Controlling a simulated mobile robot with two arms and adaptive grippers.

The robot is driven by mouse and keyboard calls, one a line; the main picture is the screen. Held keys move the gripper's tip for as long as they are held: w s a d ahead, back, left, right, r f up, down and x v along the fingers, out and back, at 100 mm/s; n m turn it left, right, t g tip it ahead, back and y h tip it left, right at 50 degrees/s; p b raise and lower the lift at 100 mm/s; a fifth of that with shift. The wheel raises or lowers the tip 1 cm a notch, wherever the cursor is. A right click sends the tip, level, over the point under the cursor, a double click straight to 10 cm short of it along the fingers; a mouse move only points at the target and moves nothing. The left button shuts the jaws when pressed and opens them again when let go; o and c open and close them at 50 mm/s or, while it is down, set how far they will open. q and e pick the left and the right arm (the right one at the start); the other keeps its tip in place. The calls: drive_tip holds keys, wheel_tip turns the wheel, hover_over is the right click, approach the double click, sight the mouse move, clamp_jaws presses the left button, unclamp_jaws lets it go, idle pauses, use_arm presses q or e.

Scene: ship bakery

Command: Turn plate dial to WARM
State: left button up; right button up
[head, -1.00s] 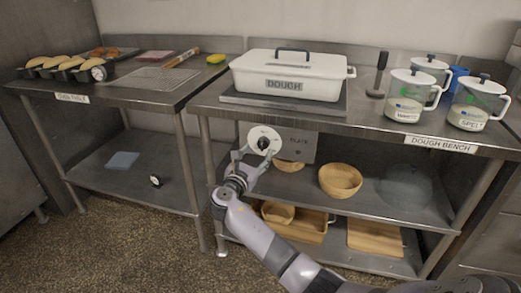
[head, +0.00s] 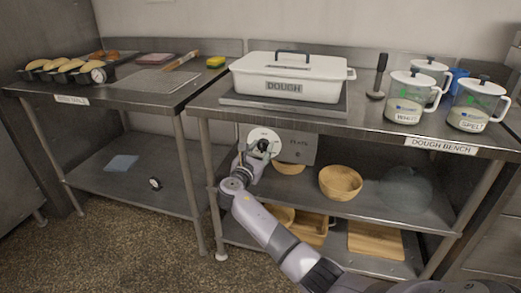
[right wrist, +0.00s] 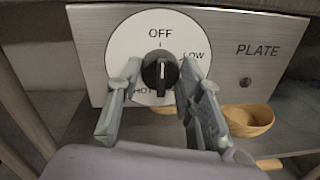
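The plate dial is a white disc (right wrist: 122,45) with a black knob (right wrist: 160,72) on a grey panel marked PLATE (right wrist: 258,50) in the right wrist view. OFF is at the top, LOW at the right and HOT at the lower left; no WARM label is readable. The knob's white mark points up toward OFF. My right gripper (right wrist: 160,80) is open, one finger on each side of the knob, with gaps visible. In the head view the dial (head: 258,133) is under the dough bench, partly covered by my right gripper (head: 257,153). My left gripper is not in view.
The dough bench (head: 375,125) overhangs the panel and carries a white DOUGH box (head: 325,77) and lidded jugs (head: 406,98). A wooden bowl (head: 340,182) sits on the shelf right of my gripper. A bench leg (head: 211,190) stands close at left.

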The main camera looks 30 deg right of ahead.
drive_tip(key=c, duration=0.6)
